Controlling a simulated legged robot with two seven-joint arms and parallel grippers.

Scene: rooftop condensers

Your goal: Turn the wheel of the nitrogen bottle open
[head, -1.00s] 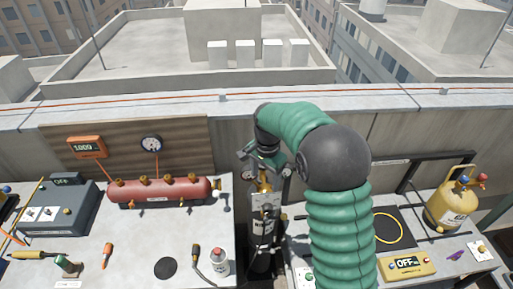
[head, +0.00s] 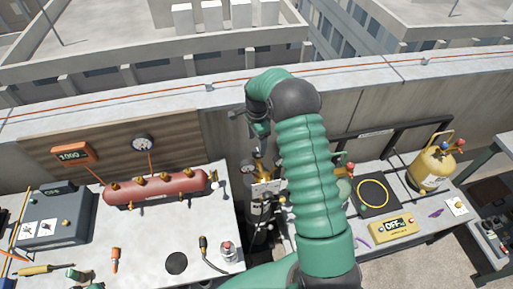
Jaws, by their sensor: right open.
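The nitrogen bottle (head: 259,214) is a dark upright cylinder in the gap between the two benches. A pale plate, brass valve parts (head: 259,170) and a round gauge (head: 247,167) sit at its top. I cannot make out the wheel clearly; it is small and partly behind my right arm. My right gripper (head: 241,115) is open, above the bottle's valve and apart from it, in front of the parapet wall. Its fingers are small and dark, and nothing shows between them. My right arm hides the area just right of the bottle.
The left bench (head: 140,243) holds a red tank (head: 155,188), a grey box (head: 55,217) and loose tools. The right bench holds a black pad with a yellow ring (head: 373,193), a yellow cylinder (head: 431,168) and a yellow meter (head: 392,227). The parapet (head: 180,100) runs behind.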

